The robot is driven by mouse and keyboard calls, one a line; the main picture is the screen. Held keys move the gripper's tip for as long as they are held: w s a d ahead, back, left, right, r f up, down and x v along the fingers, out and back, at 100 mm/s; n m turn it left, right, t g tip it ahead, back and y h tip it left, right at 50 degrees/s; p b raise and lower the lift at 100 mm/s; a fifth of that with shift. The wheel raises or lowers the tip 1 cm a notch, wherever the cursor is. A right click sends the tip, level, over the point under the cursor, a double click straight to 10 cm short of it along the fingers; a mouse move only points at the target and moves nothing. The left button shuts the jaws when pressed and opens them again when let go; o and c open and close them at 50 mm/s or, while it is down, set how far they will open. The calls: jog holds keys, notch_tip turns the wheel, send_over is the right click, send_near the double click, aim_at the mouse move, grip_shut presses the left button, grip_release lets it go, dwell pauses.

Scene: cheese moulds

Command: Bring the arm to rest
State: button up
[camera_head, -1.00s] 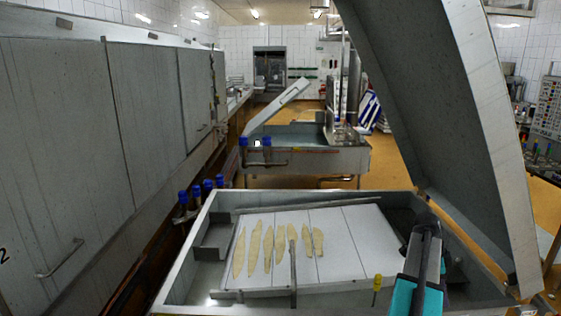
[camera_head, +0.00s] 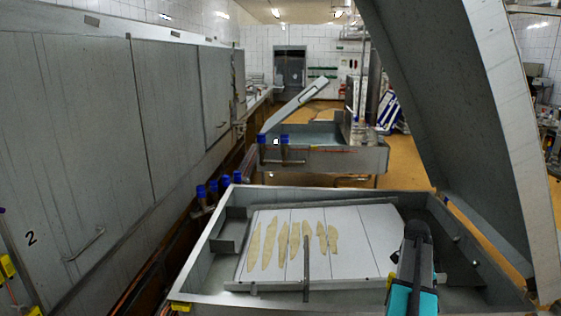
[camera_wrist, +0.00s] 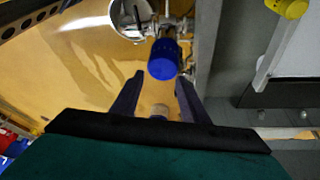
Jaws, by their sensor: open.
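My arm (camera_head: 412,268), dark with a teal section, reaches over the right front part of the open steel vat in the head view. My gripper (camera_wrist: 160,82) shows in the wrist view with its two dark fingers apart and nothing held between them. It points at the orange floor. A blue cap (camera_wrist: 164,60) on pipework appears between the fingertips. I cannot tell how far beyond them it is. The fingers cannot be made out in the head view.
The vat (camera_head: 205,250) holds a white board (camera_head: 350,250) with several pale elongated pieces (camera_head: 268,243). Its raised lid (camera_head: 455,120) slants up at the right. Grey cabinets (camera_head: 90,130) line the left. Another vat (camera_head: 340,158) stands behind, with orange floor between.

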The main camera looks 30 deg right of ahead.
jog(key=w+a+f+n+b, duration=0.1)
jog(key=w+a+f+n, duration=0.1)
jog(key=w+a+f, duration=0.4)
jog(key=w+a+f+n+g+b, duration=0.1)
jog(key=w+a+f+n, duration=0.1)
jog(key=a+f, duration=0.65)
jog(key=w+a+f+n+b, duration=0.1)
jog(key=w+a+f+b, duration=0.1)
jog(key=w+a+f, duration=0.4)
jog(key=s+a+f+n+y+b, duration=0.1)
jog(key=s+a+f+n, duration=0.15)
jog(key=a+f, duration=0.6)
jog(key=s+a+f+n+b, duration=0.1)
jog(key=s+a+f+n, duration=0.3)
jog(key=a, duration=0.7)
jog(key=s+a+f+n+b, duration=0.1)
jog(key=s+a+f+n, duration=0.5)
jog(key=a, duration=0.4)
jog(key=s+a+f+n+g+y+b, duration=0.1)
jog(key=s+a+f+n, duration=0.6)
jog(key=a+n, duration=0.3)
jog(key=shift+f+y+b, duration=0.3)
jog(key=shift+f+b, duration=0.05)
jog(key=shift+f, duration=0.25)
